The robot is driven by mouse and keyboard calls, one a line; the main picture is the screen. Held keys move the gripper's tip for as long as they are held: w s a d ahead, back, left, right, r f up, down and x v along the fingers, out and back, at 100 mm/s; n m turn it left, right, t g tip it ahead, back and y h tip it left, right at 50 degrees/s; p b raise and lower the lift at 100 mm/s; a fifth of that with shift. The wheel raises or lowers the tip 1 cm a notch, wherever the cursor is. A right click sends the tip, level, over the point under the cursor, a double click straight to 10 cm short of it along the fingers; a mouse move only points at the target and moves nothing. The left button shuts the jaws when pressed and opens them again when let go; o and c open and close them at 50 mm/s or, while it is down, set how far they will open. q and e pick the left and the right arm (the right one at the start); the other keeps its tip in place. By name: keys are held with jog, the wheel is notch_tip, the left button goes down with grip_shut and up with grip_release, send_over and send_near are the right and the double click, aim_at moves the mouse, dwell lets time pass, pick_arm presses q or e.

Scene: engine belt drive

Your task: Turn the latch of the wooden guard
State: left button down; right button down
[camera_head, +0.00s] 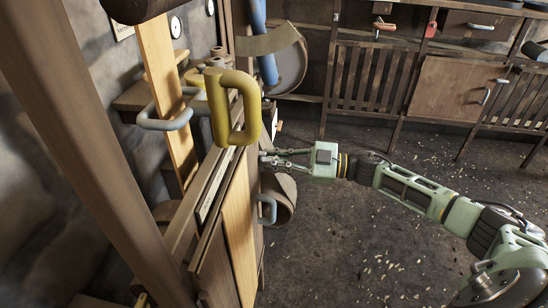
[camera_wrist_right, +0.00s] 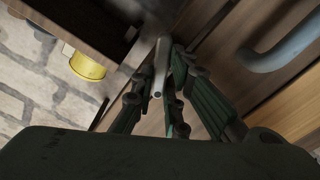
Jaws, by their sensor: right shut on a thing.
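The wooden guard (camera_head: 240,235) stands upright as brown and light wood panels left of centre in the head view. Its wooden face (camera_wrist_right: 215,60) also fills the right of the wrist view. A blue-grey handle (camera_head: 272,207) sticks out low on its right side. My right gripper (camera_head: 268,158) reaches in from the right, level with the guard's upper part. In the wrist view, the fingers of my right gripper (camera_wrist_right: 167,92) are shut on a thin grey metal bar, the latch (camera_wrist_right: 160,62). The latch's mount is partly hidden. My left gripper is not in view.
A large yellow handle (camera_head: 250,100) and a pale blue-grey handle (camera_head: 165,121) stick out above the guard. A blue-grey handle (camera_wrist_right: 285,48) and a yellow cylinder (camera_wrist_right: 87,67) flank the gripper in the wrist view. A wooden cabinet (camera_head: 450,90) stands behind; the floor right is open.

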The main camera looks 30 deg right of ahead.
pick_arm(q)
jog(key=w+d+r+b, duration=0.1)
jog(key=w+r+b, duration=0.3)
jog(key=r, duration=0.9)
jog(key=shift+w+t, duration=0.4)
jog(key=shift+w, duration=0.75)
pick_arm(e)
jog(key=shift+s+a+f+n, duration=0.1)
jog(key=shift+f+n, duration=0.05)
jog(key=shift+n, duration=1.8)
jog(key=shift+s+d+f+n, duration=0.1)
jog(key=shift+n, duration=1.8)
jog(key=shift+a+f+n, duration=0.1)
jog(key=shift+f+n, duration=0.05)
jog(key=shift+n, duration=1.8)
jog(key=c, duration=1.7)
grip_release()
jog(key=shift+c, duration=0.2)
jog(key=v, duration=1.2)
